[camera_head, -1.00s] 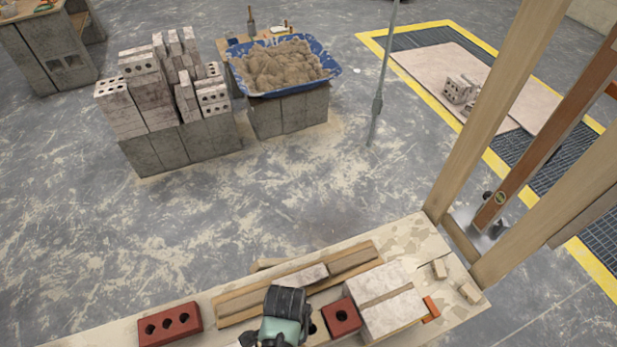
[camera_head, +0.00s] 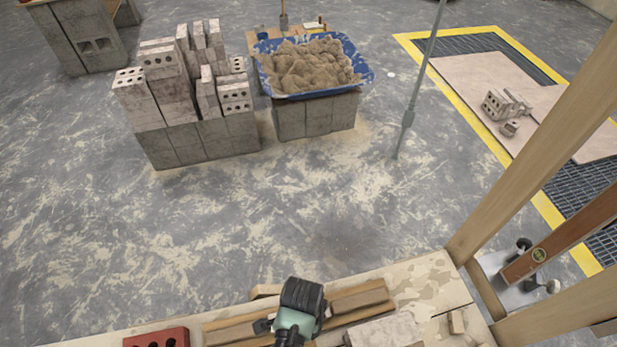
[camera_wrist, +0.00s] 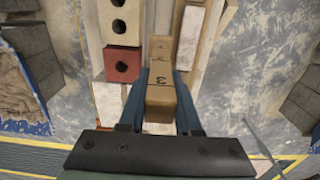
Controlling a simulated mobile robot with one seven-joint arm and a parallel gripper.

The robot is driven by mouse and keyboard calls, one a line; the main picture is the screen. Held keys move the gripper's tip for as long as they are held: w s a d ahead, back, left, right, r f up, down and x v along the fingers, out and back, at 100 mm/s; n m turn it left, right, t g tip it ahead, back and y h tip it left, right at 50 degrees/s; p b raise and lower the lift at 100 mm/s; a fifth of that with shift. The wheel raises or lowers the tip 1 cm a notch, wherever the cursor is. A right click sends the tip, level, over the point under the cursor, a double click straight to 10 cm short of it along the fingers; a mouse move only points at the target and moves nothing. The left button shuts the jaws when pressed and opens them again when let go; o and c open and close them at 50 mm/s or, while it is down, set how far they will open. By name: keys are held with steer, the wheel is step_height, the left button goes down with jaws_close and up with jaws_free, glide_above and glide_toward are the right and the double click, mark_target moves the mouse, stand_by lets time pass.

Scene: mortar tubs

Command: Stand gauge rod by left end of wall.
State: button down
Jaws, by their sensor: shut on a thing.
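In the wrist view my gripper (camera_wrist: 158,108) has its blue fingers shut around a wooden rod (camera_wrist: 161,92) with dark marks and a figure 3. The rod runs away from the camera between the fingers, and its far end is hard to make out. In the head view my arm's end hangs over the near bench, and the fingers and rod are hidden or unclear there. A red brick (camera_head: 157,338) shows at the lower left, cut by the picture edge. I cannot tell which end of the wall is left.
The near bench (camera_head: 425,285) carries timber strips and a pale block (camera_head: 385,333). A wooden frame (camera_head: 540,140) and a spirit level (camera_head: 560,240) stand at right. A blue mortar tub (camera_head: 315,65) and stacked bricks (camera_head: 160,85) stand beyond open floor.

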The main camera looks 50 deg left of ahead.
steer(key=f+b, duration=0.6)
steer(key=f, duration=0.1)
steer(key=shift+s+d+f, duration=0.1)
steer(key=shift+s+d, duration=0.2)
steer(key=shift+s, duration=0.1)
steer(key=shift+f+b, duration=0.3)
steer(key=shift+b, duration=0.15)
steer(key=shift+s+f+b, duration=0.1)
steer(key=shift+f+b, duration=0.15)
steer(key=shift+b, duration=0.1)
step_height(320, 180, down, 6)
steer(key=b, duration=0.6)
steer(key=shift+r, duration=0.2)
steer(key=shift+f+b, duration=0.3)
steer(key=shift+f, duration=0.05)
steer(key=c, duration=0.5)
jaws_free()
step_height(320, 180, up, 13)
steer(key=shift+f, duration=0.1)
